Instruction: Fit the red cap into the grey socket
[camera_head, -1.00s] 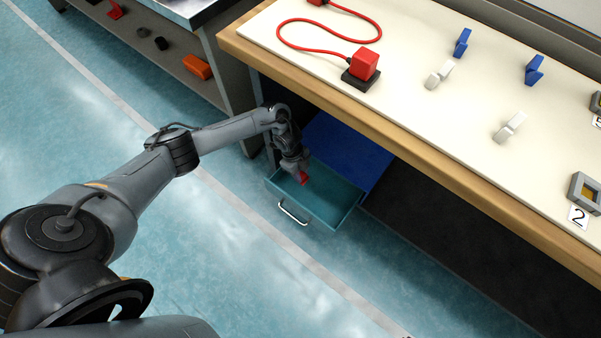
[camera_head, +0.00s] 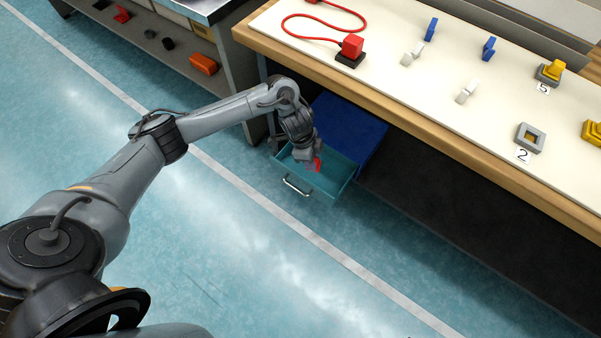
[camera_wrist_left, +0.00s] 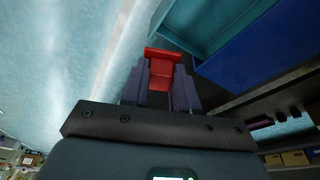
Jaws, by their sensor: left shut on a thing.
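My left gripper (camera_head: 313,158) is shut on the red cap (camera_head: 316,165). In the head view they show over the open teal drawer (camera_head: 345,172) below the bench; I cannot tell how high above it. In the left wrist view the red cap (camera_wrist_left: 162,70) sits between the fingertips of my left gripper (camera_wrist_left: 160,85), its wider end outward. The grey socket (camera_head: 519,137) is a square frame behind label 2 on the bench top, far to the right of the gripper, with nothing standing in it. My right gripper is not in view.
A red block (camera_head: 351,45) on a black base has a red cable. Blue and white clips stand mid-bench. A yellow piece (camera_head: 551,70) sits in a grey base at label 5. The wooden bench edge (camera_head: 420,130) overhangs the drawer area. Open floor lies in front.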

